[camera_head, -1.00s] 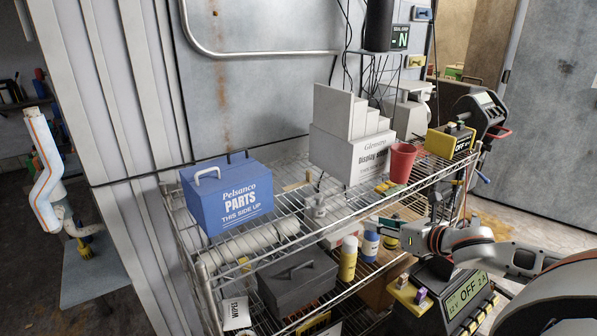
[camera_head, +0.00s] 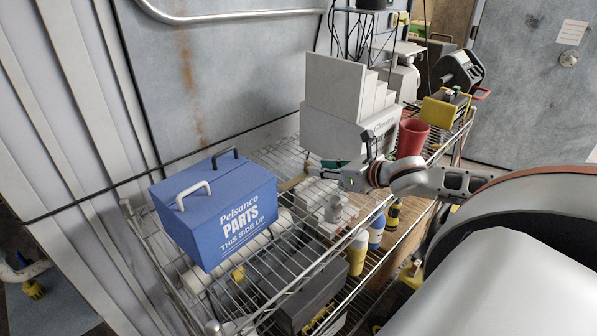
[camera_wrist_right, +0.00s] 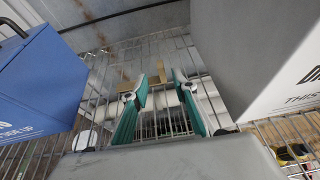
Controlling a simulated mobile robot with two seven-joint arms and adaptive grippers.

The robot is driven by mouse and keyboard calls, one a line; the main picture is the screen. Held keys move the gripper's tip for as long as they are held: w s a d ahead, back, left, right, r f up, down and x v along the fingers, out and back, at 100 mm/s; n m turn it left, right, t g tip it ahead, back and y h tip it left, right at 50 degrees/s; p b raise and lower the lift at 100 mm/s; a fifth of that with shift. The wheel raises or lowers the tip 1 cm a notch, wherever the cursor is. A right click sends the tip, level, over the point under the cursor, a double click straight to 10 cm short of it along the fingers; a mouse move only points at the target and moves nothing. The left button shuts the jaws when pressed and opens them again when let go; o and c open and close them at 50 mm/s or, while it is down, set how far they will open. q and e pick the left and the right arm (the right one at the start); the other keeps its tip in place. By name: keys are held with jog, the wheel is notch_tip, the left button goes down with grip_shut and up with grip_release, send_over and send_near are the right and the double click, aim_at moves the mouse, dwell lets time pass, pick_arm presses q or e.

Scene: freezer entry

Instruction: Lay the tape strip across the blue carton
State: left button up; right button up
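The blue carton (camera_head: 220,208), labelled "Pelsanco PARTS", stands upright on the wire shelf, two handles on its top. It also shows at the left of the right wrist view (camera_wrist_right: 38,72). A thin tan piece (camera_head: 293,183), possibly the tape strip, lies right of the carton. In the right wrist view, small tan pieces (camera_wrist_right: 160,71) show just beyond the fingertips. My right gripper (camera_head: 312,166) is beside this tan piece, between the carton and the grey-white display box. Its teal fingers (camera_wrist_right: 158,90) are apart with nothing visibly held. My left gripper is not in view.
The grey-white display box (camera_head: 335,138) stands close to my right gripper. A red cup (camera_head: 411,138) and a yellow device (camera_head: 444,108) stand farther right. Bottles (camera_head: 358,253) and a grey toolbox (camera_head: 305,290) sit on the lower shelf. The wall (camera_head: 215,80) closes off the back.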

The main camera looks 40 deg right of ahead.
aim_at(303, 175)
jog(key=shift+w+f, duration=0.25)
jog(key=shift+w, duration=0.2)
jog(key=shift+b+x, duration=0.95)
jog(key=shift+x, duration=0.75)
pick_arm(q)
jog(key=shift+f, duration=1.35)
pick_arm(e)
jog(key=shift+x, duration=1.1)
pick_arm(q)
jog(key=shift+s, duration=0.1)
pick_arm(e)
jog(key=shift+d, duration=0.15)
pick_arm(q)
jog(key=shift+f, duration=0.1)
pick_arm(e)
grip_shut()
